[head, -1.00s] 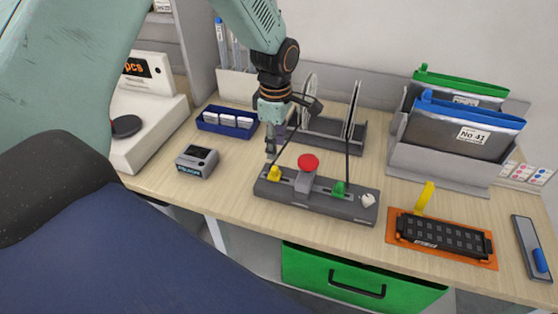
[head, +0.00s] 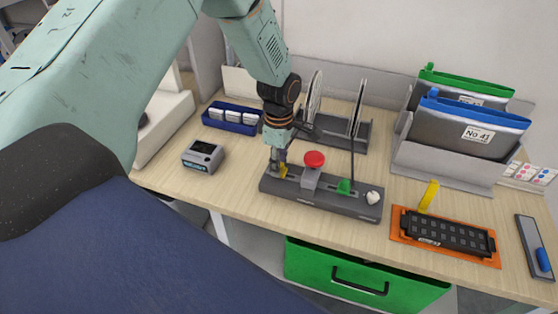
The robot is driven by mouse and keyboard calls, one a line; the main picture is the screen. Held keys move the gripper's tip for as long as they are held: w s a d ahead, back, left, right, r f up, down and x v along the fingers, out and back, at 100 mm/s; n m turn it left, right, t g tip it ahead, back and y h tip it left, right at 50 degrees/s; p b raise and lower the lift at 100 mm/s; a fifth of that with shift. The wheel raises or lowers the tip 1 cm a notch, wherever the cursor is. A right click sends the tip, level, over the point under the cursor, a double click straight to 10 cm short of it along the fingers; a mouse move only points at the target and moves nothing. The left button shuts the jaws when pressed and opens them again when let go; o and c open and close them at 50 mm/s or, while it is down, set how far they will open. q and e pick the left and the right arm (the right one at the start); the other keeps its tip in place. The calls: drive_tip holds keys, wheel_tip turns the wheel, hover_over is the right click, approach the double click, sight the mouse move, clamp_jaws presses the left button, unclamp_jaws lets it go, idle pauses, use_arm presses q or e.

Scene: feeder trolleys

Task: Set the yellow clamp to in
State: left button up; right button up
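The yellow clamp (head: 283,171) sits near the left end of a dark grey fixture bar (head: 320,201) on the wooden bench. My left gripper (head: 279,165) points down at the clamp, with its fingertips at or just behind it and partly covering it. I cannot tell whether the fingers touch or grip it. A red button (head: 314,159) on a grey block stands at the middle of the bar. A green clamp (head: 344,187) is farther right, with a pale knob (head: 374,197) at the right end. My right gripper is out of view.
A small grey device (head: 203,156) and a blue tray (head: 232,127) lie to the left. A reel rack (head: 336,131) stands close behind the bar. An orange plate (head: 402,233) with a black part and a grey file holder (head: 440,170) are to the right.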

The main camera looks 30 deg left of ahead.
sight(297, 178)
use_arm(q)
drive_tip(key=shift+c, duration=1.4)
drive_tip(key=shift+w+d, duration=0.2)
drive_tip(key=shift+d, duration=0.1)
clamp_jaws()
drive_tip(key=shift+a, duration=0.25)
drive_tip(key=shift+d, duration=0.2)
drive_tip(key=d, duration=0.2)
drive_tip(key=w+d, duration=0.1)
drive_tip(key=d, duration=0.1)
drive_tip(key=shift+w+d, duration=0.1)
drive_tip(key=shift+d, duration=0.1)
drive_tip(key=shift+a, duration=0.1)
